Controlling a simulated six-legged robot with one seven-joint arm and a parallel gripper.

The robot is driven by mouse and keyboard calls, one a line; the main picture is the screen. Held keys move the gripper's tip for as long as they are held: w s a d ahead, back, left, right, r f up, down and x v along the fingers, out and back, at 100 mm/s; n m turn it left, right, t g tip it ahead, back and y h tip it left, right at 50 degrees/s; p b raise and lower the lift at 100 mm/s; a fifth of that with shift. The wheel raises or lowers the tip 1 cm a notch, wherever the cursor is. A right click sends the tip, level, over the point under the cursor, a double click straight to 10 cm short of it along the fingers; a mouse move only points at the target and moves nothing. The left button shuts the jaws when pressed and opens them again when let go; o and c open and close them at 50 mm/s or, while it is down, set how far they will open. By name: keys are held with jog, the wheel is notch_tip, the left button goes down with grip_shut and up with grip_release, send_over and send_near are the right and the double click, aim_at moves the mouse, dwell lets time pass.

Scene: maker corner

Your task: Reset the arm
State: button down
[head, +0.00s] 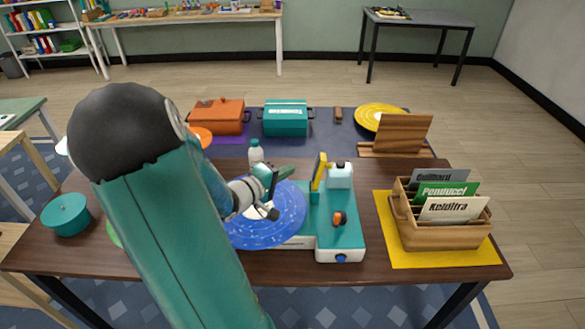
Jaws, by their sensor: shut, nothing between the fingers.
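My arm reaches in from the lower left over the brown table (440,277). My gripper (273,205) is small in the head view and hangs over a round blue disc (285,215). It is shut with nothing between its fingers. The blue disc lies on the left part of a teal and white machine (340,238). Whether the gripper touches the disc, I cannot tell. My arm hides the left part of the disc and some of the table.
A wooden file box (440,232) with labelled cards stands on a yellow mat (400,257) at right. A teal pot (66,214) stands at left. A white bottle (256,152) stands behind the disc. Orange (217,116) and teal (286,120) boxes and a yellow disc (377,115) stand farther back.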

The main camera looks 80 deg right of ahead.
jog(key=f+v, duration=0.1)
jog(key=v, duration=0.5)
jog(key=shift+r, duration=0.4)
jog(key=shift+w, duration=0.1)
jog(key=w+a+r+n+t+y, duration=0.1)
jog(key=w+a+t, duration=0.3)
jog(key=w+t, duration=0.95)
jog(key=w+a+r+n+t+y, duration=0.1)
jog(key=w+a+r+t+y, duration=0.15)
jog(key=w+a, duration=0.4)
jog(key=w+a+r+n+t+y, duration=0.1)
jog(key=w+a+r+n+y, duration=0.15)
jog(key=w+a, duration=0.45)
jog(key=w+a+r+n+t+y, duration=0.1)
jog(key=a+r+y, duration=0.15)
jog(key=a, duration=0.55)
jog(key=a+r+n+t+y, duration=0.15)
jog(key=a+y, duration=0.25)
jog(key=a, duration=0.4)
jog(key=s+a+r+n+g+y, duration=0.1)
jog(key=s+a+g, duration=0.4)
jog(key=s+a, duration=0.4)
jog(key=s, duration=0.4)
jog(key=shift+s+a+r, duration=0.2)
jog(key=shift+s+a, duration=0.15)
jog(key=shift+a, duration=0.05)
